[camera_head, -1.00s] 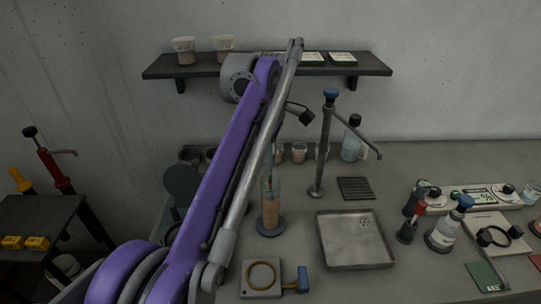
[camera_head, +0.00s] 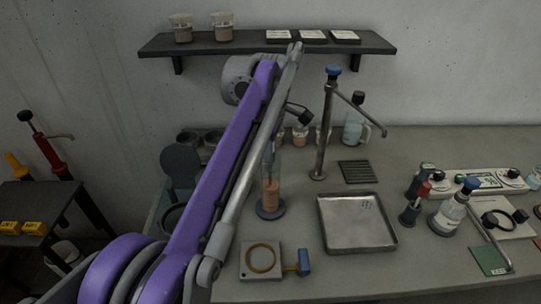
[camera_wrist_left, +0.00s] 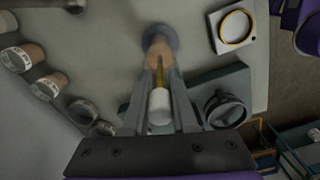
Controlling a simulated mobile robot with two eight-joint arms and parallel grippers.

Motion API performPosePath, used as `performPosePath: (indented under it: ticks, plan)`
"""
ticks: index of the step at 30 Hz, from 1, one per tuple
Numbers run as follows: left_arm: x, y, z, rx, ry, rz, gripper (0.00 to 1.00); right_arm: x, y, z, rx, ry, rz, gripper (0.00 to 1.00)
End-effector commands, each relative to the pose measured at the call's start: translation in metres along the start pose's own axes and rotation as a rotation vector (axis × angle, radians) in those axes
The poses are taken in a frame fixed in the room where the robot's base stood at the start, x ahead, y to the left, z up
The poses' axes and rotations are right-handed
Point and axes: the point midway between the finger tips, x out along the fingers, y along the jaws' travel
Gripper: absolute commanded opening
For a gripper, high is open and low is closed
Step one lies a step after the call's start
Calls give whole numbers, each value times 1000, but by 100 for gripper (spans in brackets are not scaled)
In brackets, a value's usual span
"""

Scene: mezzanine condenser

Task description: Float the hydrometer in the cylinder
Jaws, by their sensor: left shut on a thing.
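The cylinder (camera_head: 270,192) is a clear upright tube with brownish liquid on a round dark base. It stands on the bench beside my purple left arm, which partly hides its top. In the left wrist view the cylinder (camera_wrist_left: 158,46) is straight ahead of the fingers. My left gripper (camera_wrist_left: 159,88) is shut on the hydrometer (camera_wrist_left: 160,106), whose white end is nearest the camera and whose thin yellowish part points toward the cylinder. The hydrometer lines up with the cylinder; I cannot tell how far inside it reaches. My right gripper is out of view.
A tall blue-topped tap post (camera_head: 325,125) stands close right of the cylinder. A metal tray (camera_head: 330,240) lies right, and a plate with a ring (camera_head: 246,270) lies in front. Cups (camera_head: 299,137) stand behind. A wall shelf (camera_head: 275,45) runs above.

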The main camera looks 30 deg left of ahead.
Motion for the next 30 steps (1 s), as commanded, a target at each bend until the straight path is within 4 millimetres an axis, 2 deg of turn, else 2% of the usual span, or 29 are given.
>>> performPosePath:
  ticks: [5,6,11,12,16,19,30]
  plan:
    - [0,0,0,0,0,0,0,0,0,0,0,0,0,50]
    - [0,0,0,0,0,0,29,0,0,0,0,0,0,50]
    - [0,0,0,0,0,0,58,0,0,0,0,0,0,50]
    - [0,0,0,0,0,0,60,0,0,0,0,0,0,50]
    - [-4,0,0,0,0,0,60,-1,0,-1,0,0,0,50]
    - [-15,0,0,0,0,1,60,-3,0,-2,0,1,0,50]
    - [-88,0,0,0,0,2,60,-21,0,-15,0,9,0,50]
